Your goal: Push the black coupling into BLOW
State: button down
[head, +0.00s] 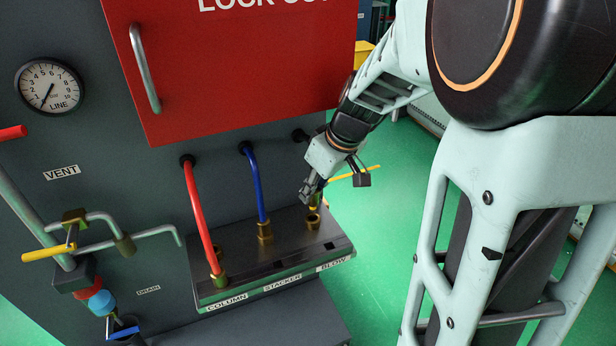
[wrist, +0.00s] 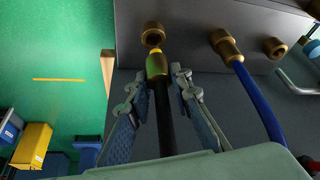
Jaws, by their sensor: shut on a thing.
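My gripper (head: 309,191) is shut on the black coupling, just above the BLOW end of the metal shelf. In the wrist view my gripper (wrist: 160,82) has its fingers on both sides of the coupling (wrist: 157,66), which has a brass body, a yellow band at its tip and a black hose (wrist: 164,115) behind it. The brass BLOW socket (head: 313,222) stands open on the shelf; it also shows in the wrist view (wrist: 153,35), directly ahead of the coupling's tip. The tip is very close to the socket's rim; I cannot tell whether they touch.
The blue hose (head: 254,185) stands in the STACKER fitting (head: 265,232), left of BLOW. The red LOCK OUT panel (head: 230,70) hangs above. Green floor (head: 385,235) is open at the right.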

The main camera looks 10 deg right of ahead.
aim_at(313, 204)
jog(key=shift+f+b, duration=1.4)
jog(key=shift+f, duration=0.3)
jog(key=shift+f+b, duration=0.55)
jog(key=shift+b, duration=0.15)
jog(key=c, duration=1.7)
grip_release()
jog(key=shift+o, duration=0.2)
